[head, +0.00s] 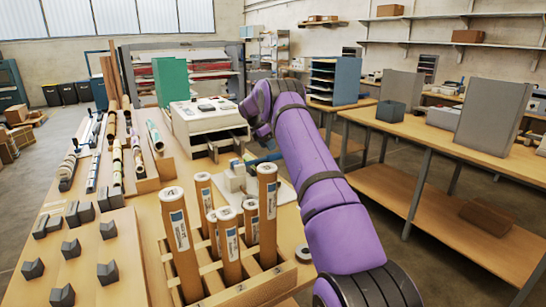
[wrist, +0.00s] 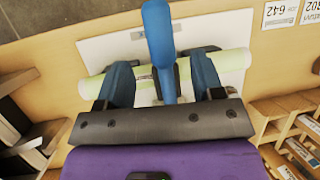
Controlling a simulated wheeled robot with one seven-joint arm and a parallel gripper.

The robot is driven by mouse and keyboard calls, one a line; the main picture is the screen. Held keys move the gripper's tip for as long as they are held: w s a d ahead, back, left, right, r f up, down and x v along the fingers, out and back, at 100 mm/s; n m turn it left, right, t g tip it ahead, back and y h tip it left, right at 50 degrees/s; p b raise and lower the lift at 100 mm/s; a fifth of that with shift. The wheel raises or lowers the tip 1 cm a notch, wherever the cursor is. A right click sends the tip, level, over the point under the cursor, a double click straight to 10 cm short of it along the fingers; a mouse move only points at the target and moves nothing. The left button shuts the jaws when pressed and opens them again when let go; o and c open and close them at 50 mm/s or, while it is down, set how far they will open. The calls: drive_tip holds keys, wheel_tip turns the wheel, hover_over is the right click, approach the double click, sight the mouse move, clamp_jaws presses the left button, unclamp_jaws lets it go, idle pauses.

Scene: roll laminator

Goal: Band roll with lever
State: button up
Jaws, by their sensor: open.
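In the wrist view my gripper (wrist: 160,74) is open, with one blue finger on each side of a blue lever (wrist: 158,30). The lever rises from the middle of a white plate (wrist: 100,50). A pale green roll (wrist: 234,66) lies across the plate, under the lever and between or beneath my fingers. I cannot tell whether the fingers touch the roll or the lever. In the head view my purple arm reaches over the bench to a white device (head: 236,180); my fingers are hard to make out there.
Several labelled brown tubes (head: 178,232) stand upright in a wooden rack near the device. A white laminator-like machine (head: 208,124) stands behind it. Long rolls (head: 118,160) and dark grey blocks (head: 107,272) lie at the left. Another wooden table (head: 430,150) is at the right across an aisle.

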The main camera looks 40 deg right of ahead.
sight(273, 155)
drive_tip(key=shift+x, duration=2.95)
